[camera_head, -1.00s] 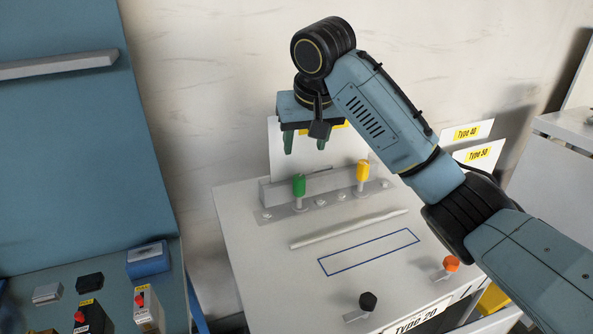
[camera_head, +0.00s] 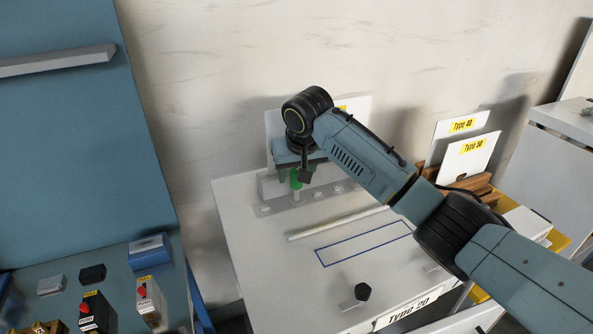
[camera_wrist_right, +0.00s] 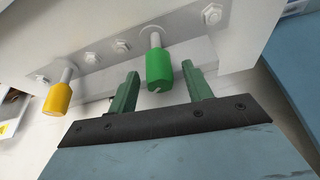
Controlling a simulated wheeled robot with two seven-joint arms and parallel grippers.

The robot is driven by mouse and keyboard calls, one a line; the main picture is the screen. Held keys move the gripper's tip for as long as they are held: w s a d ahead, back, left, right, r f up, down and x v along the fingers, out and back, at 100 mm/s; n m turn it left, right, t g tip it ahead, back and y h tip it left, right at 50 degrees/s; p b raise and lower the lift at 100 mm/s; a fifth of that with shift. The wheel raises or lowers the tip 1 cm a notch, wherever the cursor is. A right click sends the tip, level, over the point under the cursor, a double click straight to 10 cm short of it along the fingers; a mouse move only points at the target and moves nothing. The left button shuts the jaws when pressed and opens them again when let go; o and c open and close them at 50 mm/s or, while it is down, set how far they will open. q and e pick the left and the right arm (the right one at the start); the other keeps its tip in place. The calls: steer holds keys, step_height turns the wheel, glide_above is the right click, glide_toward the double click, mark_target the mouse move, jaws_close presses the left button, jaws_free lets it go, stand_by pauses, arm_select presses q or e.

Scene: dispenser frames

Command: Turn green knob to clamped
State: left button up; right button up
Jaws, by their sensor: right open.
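The green knob (camera_head: 296,179) stands on the metal bracket at the back of the white dispenser table. My right gripper (camera_head: 296,178) is lowered over it from above, with its fingers on either side. In the right wrist view, the green knob (camera_wrist_right: 159,70) sits between the two green fingers of the open right gripper (camera_wrist_right: 160,82). A gap shows on both sides of the knob. The yellow knob (camera_wrist_right: 57,98) is on the same bracket; in the head view my arm hides it. My left gripper is not in view.
A black knob (camera_head: 362,291) is at the table's front. A white rod (camera_head: 335,223) lies across the table behind a blue outlined rectangle (camera_head: 362,243). Type cards (camera_head: 468,157) stand at the right. A blue bench (camera_head: 110,270) with small boxes is at the left.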

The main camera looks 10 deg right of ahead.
steer(key=shift+c, duration=0.4)
steer(key=c, duration=0.9)
steer(key=shift+n+g+y, duration=0.2)
steer(key=shift+n+y, duration=0.35)
steer(key=shift+n, duration=1)
steer(key=shift+n+g+y, duration=0.2)
steer(key=shift+n+y, duration=0.35)
steer(key=shift+n, duration=1)
steer(key=o, duration=1)
